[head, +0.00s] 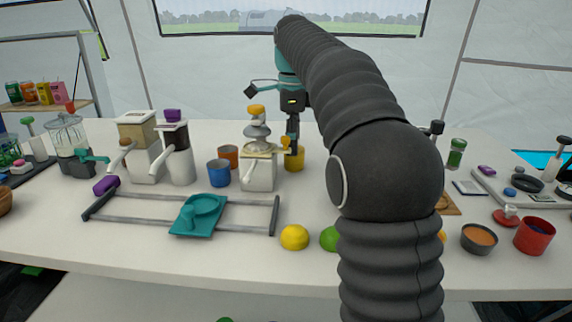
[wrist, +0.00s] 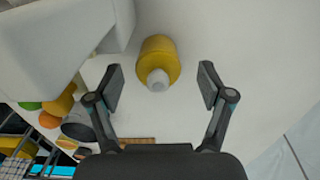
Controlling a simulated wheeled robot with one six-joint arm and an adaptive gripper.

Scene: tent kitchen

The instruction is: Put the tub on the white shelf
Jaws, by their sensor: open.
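A yellow tub-like container (head: 294,162) stands upright on the white table, just right of the coffee grinder. In the wrist view the yellow container (wrist: 159,52) has a pale round cap or knob facing the camera. My gripper (head: 292,140) is pointed down above it in the head view, and its fingers partly cover the container. In the wrist view my gripper (wrist: 160,75) is open, with one finger on each side of the container and gaps between. A white lower shelf surface (head: 150,292) shows under the table's front edge.
A grinder (head: 259,170), blue cup (head: 219,173) and orange-brown cup (head: 228,154) stand close on the left. A yellow fruit (head: 294,237), a green fruit (head: 328,239) and a teal tray (head: 198,214) lie nearer the front. A rack (head: 50,76) with cans is at far left.

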